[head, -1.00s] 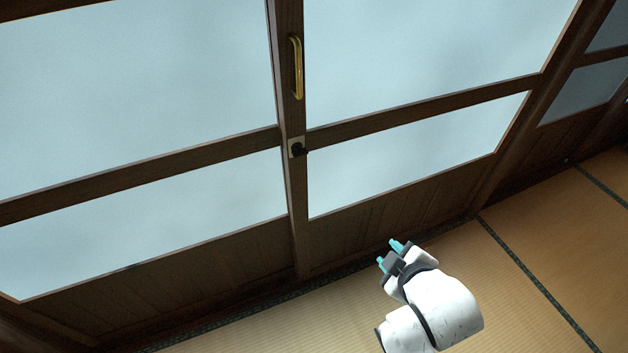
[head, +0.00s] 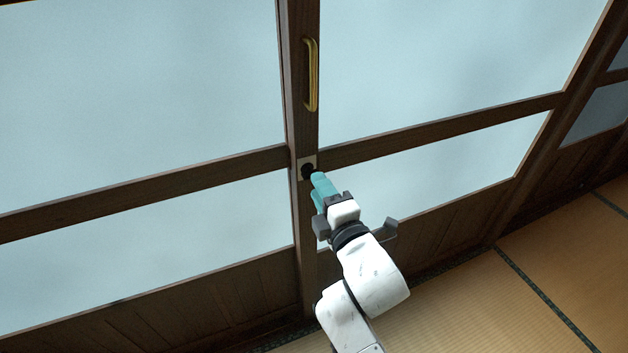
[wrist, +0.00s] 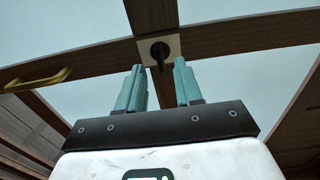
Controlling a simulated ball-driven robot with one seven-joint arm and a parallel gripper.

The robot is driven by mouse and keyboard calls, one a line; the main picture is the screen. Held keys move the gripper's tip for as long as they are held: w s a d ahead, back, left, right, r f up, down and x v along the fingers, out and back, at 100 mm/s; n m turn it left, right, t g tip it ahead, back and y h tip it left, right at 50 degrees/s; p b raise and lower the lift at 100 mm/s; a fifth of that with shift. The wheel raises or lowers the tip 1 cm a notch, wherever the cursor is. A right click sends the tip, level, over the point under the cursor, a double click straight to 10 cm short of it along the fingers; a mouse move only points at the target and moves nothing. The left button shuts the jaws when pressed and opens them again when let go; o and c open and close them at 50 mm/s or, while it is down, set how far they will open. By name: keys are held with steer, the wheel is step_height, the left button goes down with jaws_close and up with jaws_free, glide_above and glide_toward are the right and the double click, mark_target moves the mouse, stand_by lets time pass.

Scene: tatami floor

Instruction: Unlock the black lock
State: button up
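The black lock (head: 307,171) sits on a pale square plate on the door's dark wooden upright, below the brass handle. In the wrist view the lock (wrist: 159,51) shows as a round black base with a knob pointing down toward the gap between my fingers. My gripper (head: 318,181) has teal fingers that reach up close to the lock in the head view and partly overlap its lower right side. In the wrist view my gripper (wrist: 160,82) is open, with a clear gap between the fingers. The knob's lower end is near the fingertips; contact cannot be told.
A brass handle (head: 311,75) stands out from the upright above the lock; it also shows in the wrist view (wrist: 38,81). Wooden rails and frosted panes (head: 430,60) lie on both sides. The tatami floor (head: 560,260) is clear at the lower right.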

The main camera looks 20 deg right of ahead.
steer(key=shift+w, duration=1.9)
jaws_close()
